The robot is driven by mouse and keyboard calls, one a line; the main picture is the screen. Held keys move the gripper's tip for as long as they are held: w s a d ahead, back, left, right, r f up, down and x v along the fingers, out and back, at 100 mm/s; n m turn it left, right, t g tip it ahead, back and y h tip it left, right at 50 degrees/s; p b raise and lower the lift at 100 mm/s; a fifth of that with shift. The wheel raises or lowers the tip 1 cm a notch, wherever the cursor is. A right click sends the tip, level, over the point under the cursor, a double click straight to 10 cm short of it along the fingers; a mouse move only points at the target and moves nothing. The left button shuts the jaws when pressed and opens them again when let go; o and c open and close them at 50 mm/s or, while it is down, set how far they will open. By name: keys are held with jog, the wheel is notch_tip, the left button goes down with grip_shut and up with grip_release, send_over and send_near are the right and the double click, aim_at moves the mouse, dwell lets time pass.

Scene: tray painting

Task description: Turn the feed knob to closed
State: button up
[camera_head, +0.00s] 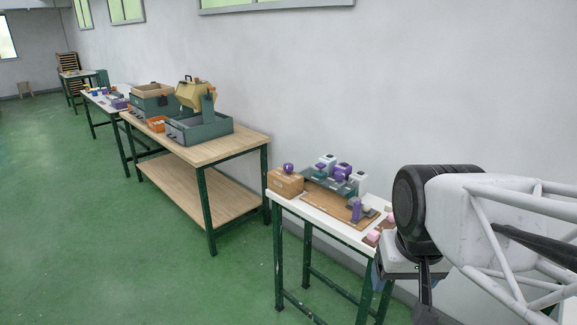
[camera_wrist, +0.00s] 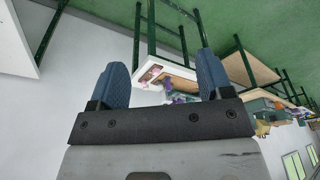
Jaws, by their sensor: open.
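I cannot make out for certain which part is the feed knob, nor its setting. A machine with a tilted yellow hopper (camera_head: 196,94) over a grey-green tray (camera_head: 200,128) stands on the wooden workbench in the head view. A purple round knob-like piece (camera_head: 288,168) sits on a brown box (camera_head: 286,183) on the nearer white table. My gripper is open and empty in the wrist view (camera_wrist: 163,78), its two blue fingers wide apart. In the head view my arm is at the right, beside the near table, and hides part of its right end.
The near white table (camera_head: 279,199) carries purple, white and pink small items and a brown board (camera_head: 335,203). The wooden workbench (camera_head: 240,141) and further tables line the wall to the left. The green floor (camera_head: 90,240) is clear.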

jog(key=w+a+r+m, duration=0.1)
jog(key=w+r, duration=0.3)
jog(key=w, duration=0.7)
jog(key=w+a+r+m, duration=0.1)
jog(key=w+r, duration=0.3)
jog(key=w, duration=0.7)
jog(key=m+g, duration=0.3)
jog(key=m, duration=0.2)
send_over(288, 165)
jog(key=f, duration=1.9)
jog(key=shift+d, duration=0.2)
jog(key=shift+w+a+f, duration=0.15)
jog(key=shift+w+f, duration=0.1)
jog(key=shift+f, duration=0.1)
jog(key=shift+f, duration=3.9)
